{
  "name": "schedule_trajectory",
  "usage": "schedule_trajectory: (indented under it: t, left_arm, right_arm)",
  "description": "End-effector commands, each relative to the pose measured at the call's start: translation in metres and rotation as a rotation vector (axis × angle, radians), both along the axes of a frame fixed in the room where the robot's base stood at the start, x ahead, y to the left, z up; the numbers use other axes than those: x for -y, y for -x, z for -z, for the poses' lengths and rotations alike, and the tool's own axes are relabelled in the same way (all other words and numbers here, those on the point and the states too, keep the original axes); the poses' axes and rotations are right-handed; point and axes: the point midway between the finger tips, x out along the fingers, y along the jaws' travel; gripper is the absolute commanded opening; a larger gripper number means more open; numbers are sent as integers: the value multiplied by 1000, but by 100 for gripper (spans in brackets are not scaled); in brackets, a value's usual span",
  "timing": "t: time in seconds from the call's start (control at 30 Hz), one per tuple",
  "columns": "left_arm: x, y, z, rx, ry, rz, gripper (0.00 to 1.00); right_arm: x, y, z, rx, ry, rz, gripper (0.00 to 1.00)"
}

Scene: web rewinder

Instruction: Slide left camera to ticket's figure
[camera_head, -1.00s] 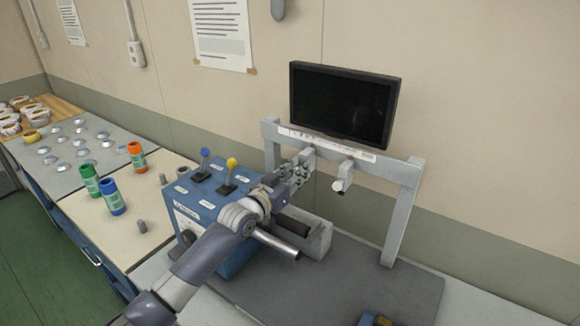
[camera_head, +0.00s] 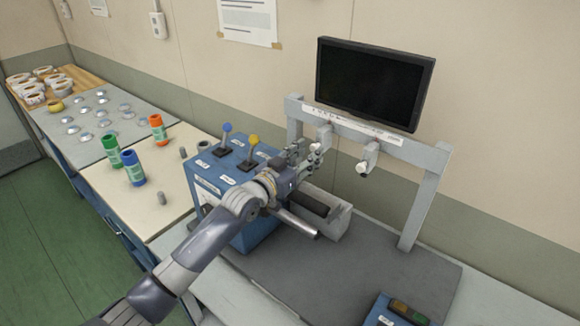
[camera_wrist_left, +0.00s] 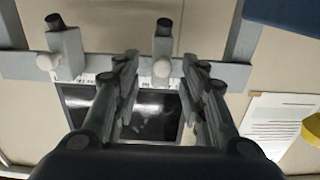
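The left camera (camera_head: 325,137) is a small grey block hanging on the rail (camera_head: 345,122) of the grey frame. In the left wrist view the left camera (camera_wrist_left: 162,48) shows between my fingertips, its pale round knob towards me. My left gripper (camera_head: 313,157) is just in front of and below it in the head view. In the wrist view its fingers (camera_wrist_left: 163,75) are spread, with gaps to the camera on both sides. The right camera (camera_head: 369,158) hangs farther right on the rail. A pale scale strip runs along the rail; its figures are too small to read. My right gripper is out of view.
A dark monitor (camera_head: 374,82) stands above the rail. A blue control box (camera_head: 232,170) with two levers is left of my gripper. A blue box (camera_head: 400,312) lies at the front right. Papers (camera_head: 249,20) hang on the wall; their text is unreadable.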

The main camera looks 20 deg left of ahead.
Motion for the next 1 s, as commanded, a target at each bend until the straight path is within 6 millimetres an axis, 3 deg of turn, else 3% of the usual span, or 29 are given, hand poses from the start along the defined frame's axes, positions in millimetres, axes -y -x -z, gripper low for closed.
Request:
schedule_trajectory:
  t: [0.2,0.4,0.9,1.0]
  left_arm:
    - [-16,39,2,-1,-2,0,39]
    - [-27,64,1,-2,-2,0,39]
    - [-31,74,0,-1,-1,0,39]
    - [-31,73,3,2,0,-2,39]
  right_arm:
    - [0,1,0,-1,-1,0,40]
    - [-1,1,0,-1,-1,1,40]
    - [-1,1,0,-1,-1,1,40]
    - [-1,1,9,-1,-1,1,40]
